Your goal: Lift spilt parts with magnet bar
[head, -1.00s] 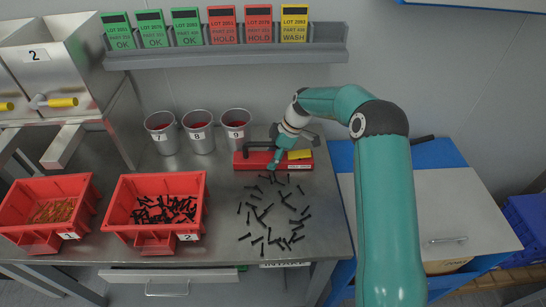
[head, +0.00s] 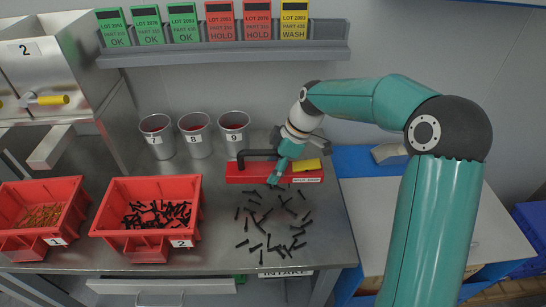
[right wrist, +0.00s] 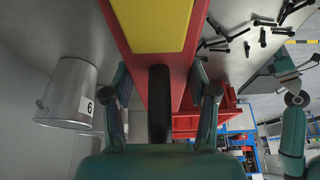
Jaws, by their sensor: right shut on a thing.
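A red magnet bar (head: 240,173) with a black handle (head: 258,153) and a yellow end piece (head: 308,165) is at the back of the steel table. My right gripper (head: 278,176) is on it. In the right wrist view the black handle (right wrist: 160,105) lies between the fingers of the right gripper (right wrist: 164,90), which is shut on it. Spilt black parts (head: 272,222) lie scattered on the table in front of the bar. The bar's underside is hidden. A teal arm, probably my left one, shows at the right wrist view's right edge; its jaws are unclear.
Red bin 2 (head: 104,216) holds black parts and red bin 1 (head: 80,196) holds brass-coloured ones. Numbered metal cups (head: 195,146) stand behind, below a grey card rack (head: 225,57). Another cup (right wrist: 72,90), marked 6, is close in the right wrist view.

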